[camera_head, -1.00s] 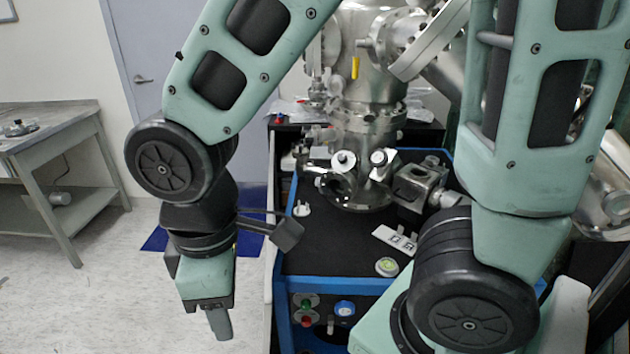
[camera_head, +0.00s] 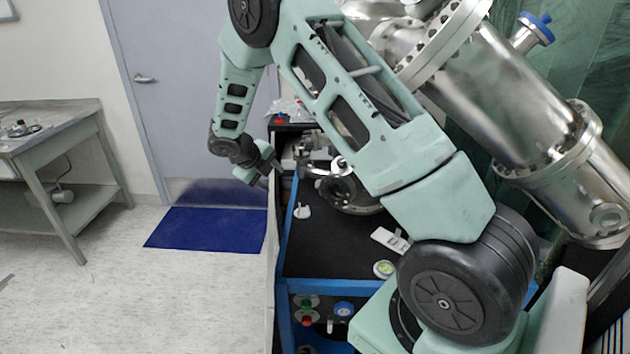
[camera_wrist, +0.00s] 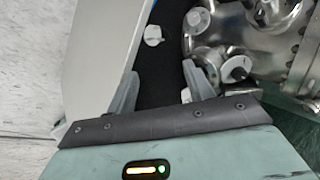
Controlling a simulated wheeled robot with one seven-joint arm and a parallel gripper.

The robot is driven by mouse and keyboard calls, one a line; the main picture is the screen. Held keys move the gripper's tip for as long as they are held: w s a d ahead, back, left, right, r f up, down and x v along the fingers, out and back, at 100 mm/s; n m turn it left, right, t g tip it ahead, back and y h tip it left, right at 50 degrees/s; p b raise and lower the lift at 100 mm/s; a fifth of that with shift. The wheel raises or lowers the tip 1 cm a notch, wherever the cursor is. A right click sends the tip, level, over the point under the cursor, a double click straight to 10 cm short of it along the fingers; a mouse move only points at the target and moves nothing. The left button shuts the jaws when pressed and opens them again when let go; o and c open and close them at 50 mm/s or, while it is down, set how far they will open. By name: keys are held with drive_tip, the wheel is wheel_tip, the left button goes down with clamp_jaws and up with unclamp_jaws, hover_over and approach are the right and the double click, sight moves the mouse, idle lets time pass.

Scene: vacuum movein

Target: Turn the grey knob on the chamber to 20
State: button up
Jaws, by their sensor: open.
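The steel chamber (camera_wrist: 262,38) fills the upper right of the wrist view and is partly hidden by my arm in the head view. A pale grey-white round knob (camera_wrist: 236,68) is on a chamber port right of my gripper; another (camera_wrist: 197,18) is above it. In the head view one such knob (camera_head: 340,165) shows beside my arm link. No scale numbers are readable. My gripper (camera_wrist: 160,88) is open, its fingers apart and not on a knob. In the head view it (camera_head: 268,168) is left of the chamber, above the cart's back left edge.
The black cart top (camera_head: 330,250) carries a small white fitting (camera_head: 303,212), a white label card (camera_head: 390,240) and a green round item (camera_head: 384,268). A grey side panel (camera_wrist: 98,45) is left of the gripper. A workbench (camera_head: 60,130) stands at far left; the floor between is clear.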

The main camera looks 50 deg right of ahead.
sight(317, 184)
drive_tip(key=w+d+f+n+p, duration=0.1)
drive_tip(key=d+f+n, duration=0.1)
drive_tip(key=d+f, duration=0.2)
drive_tip(key=w+d+f+n+h+p, duration=0.1)
drive_tip(key=d+f, duration=0.4)
drive_tip(key=d, duration=0.5)
drive_tip(key=w+d+f+n+h+p, duration=0.1)
drive_tip(key=d+f+n, duration=0.1)
drive_tip(key=d+f, duration=0.3)
drive_tip(key=shift+d+n+p, duration=0.3)
drive_tip(key=shift+d+p, duration=0.05)
drive_tip(key=shift+d, duration=0.9)
drive_tip(key=c, duration=1)
